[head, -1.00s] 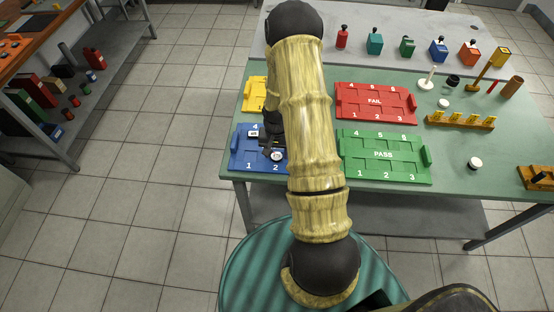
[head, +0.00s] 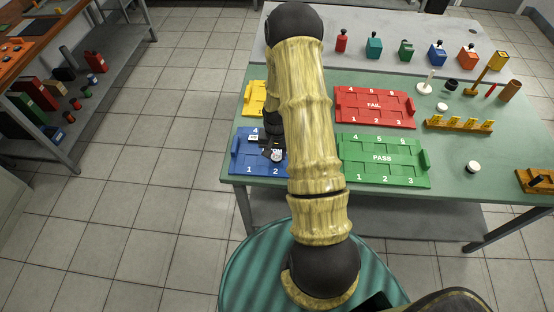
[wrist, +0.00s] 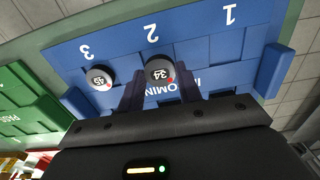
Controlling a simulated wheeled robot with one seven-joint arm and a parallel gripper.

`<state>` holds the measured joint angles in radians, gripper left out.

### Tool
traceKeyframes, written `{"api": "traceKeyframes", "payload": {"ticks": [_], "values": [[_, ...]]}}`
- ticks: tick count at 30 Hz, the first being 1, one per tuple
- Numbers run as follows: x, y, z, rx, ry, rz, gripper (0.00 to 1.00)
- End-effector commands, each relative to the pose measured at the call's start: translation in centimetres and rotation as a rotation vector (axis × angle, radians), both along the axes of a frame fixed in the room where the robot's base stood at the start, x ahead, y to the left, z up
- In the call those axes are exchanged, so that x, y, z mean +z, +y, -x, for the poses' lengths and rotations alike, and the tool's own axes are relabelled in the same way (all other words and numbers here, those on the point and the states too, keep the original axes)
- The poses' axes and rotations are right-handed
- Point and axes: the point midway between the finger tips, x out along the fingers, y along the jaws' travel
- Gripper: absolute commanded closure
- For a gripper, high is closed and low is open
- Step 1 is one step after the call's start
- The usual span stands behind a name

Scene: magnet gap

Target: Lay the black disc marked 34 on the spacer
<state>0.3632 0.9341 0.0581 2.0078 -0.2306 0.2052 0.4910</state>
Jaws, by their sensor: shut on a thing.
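The black disc marked 34 (wrist: 160,70) has a pale face with a red dot and sits between my gripper's fingertips (wrist: 160,84) in the wrist view. My gripper is shut on it, over the blue tray (wrist: 215,47) near number 2. I cannot tell whether the disc still touches the tray. In the head view the disc (head: 276,156) shows small beside my arm, which hides much of my gripper. A white-topped round piece with a dark lower edge (head: 473,167) stands on the green table at the right; it may be the spacer, but I cannot tell.
Another numbered disc (wrist: 101,76) lies on the blue tray near number 3. A red FAIL tray (head: 375,105) and green PASS tray (head: 383,158) lie to the right. A wooden rack (head: 460,124) and white post (head: 426,86) stand beyond. Table around the white-topped piece is clear.

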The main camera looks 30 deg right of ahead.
Motion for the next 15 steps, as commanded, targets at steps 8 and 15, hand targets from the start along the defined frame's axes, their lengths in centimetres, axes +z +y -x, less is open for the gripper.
{"api": "traceKeyframes", "payload": {"ticks": [8, 15], "values": [[2.1, 0.0, 0.0, 0.000, -0.001, 0.001, 0.85], [3.2, 0.0, 0.0, -0.001, 0.000, 0.000, 0.85]]}}
